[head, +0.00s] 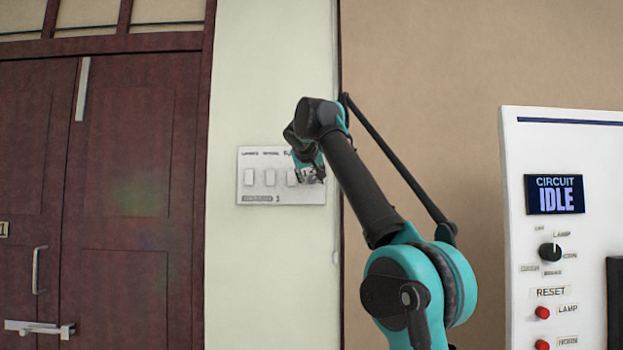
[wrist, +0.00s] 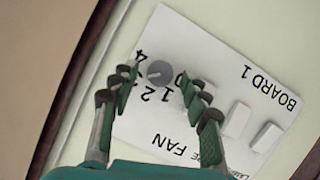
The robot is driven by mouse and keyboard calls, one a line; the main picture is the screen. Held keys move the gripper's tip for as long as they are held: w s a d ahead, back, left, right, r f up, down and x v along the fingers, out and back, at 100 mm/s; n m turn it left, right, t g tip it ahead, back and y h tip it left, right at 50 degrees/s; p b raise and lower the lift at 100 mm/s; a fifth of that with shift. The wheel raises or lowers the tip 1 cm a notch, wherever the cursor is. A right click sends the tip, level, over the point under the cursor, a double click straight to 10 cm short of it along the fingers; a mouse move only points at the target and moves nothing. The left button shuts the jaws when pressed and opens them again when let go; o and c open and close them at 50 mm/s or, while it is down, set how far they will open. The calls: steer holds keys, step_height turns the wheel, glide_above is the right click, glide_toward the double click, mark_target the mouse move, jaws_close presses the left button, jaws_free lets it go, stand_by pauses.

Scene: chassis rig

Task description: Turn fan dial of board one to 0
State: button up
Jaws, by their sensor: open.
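Board one (head: 243,195) is a white panel on the pale wall, with its right part hidden behind my gripper (head: 310,173) in the head view. In the wrist view, board one (wrist: 190,40) appears tilted and nearly upside down, with "BOARD 1" and "FAN" printed on it. The round grey fan dial (wrist: 160,71) has numbers around it, including 4, 2, 1 and a partly covered 0. My gripper (wrist: 158,80) is open, one finger on each side of the dial. I cannot tell whether the fingers touch it. The dial's pointer is too unclear to read.
White rocker switches (wrist: 236,119) sit beside the dial on the board. A dark red double door (head: 130,200) is at the left. At the right stands a white panel (head: 590,230) with a "CIRCUIT IDLE" screen (head: 554,194), a black knob (head: 550,252) and red buttons.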

steer(key=shift+w+f, duration=0.15)
steer(key=shift+w, duration=0.2)
steer(key=shift+c, duration=0.2)
jaws_close()
